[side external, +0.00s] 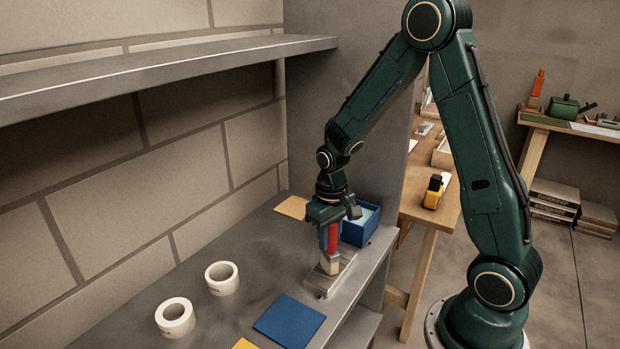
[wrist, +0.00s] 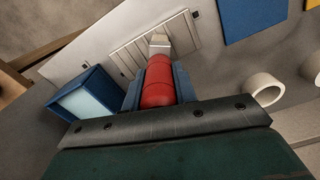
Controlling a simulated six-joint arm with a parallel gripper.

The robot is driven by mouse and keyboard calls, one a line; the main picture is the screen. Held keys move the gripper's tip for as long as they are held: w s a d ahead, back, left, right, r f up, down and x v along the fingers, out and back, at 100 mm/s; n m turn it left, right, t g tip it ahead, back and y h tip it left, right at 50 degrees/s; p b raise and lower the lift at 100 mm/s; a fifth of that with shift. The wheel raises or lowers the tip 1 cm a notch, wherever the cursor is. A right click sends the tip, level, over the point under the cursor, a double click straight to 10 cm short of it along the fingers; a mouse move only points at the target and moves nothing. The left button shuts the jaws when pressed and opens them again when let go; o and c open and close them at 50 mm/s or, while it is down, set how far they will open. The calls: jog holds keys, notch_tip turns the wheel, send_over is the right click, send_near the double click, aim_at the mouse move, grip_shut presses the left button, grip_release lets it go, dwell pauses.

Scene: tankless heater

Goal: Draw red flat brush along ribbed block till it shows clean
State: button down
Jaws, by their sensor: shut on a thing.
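My gripper (side external: 328,226) is shut on the red handle of the flat brush (side external: 332,243) and points down. In the wrist view the red brush (wrist: 158,82) sits between the fingers of my gripper (wrist: 157,88), with its pale tip (wrist: 159,42) at the ribbed block. The ribbed block (side external: 322,284) is a light grey slab on the grey shelf; its parallel ribs show in the wrist view (wrist: 133,50). The brush tip is over the block and appears to touch it, though exact contact is hard to tell. How clean the ribs are cannot be told.
A blue open box (side external: 358,232) with a pale inside stands just behind the block. Two white tape rolls (side external: 222,278) (side external: 175,318) and a blue flat sheet (side external: 289,321) lie on the shelf's left and front. An upper shelf (side external: 160,72) overhangs the left.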

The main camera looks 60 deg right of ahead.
jog(key=shift+a, duration=2.15)
jog(key=shift+d, duration=0.15)
jog(key=d, duration=1)
jog(key=shift+d, duration=0.4)
dwell(0.6)
jog(key=shift+a, duration=0.1)
jog(key=a, duration=1.1)
dwell(1.9)
jog(key=shift+r, duration=0.2)
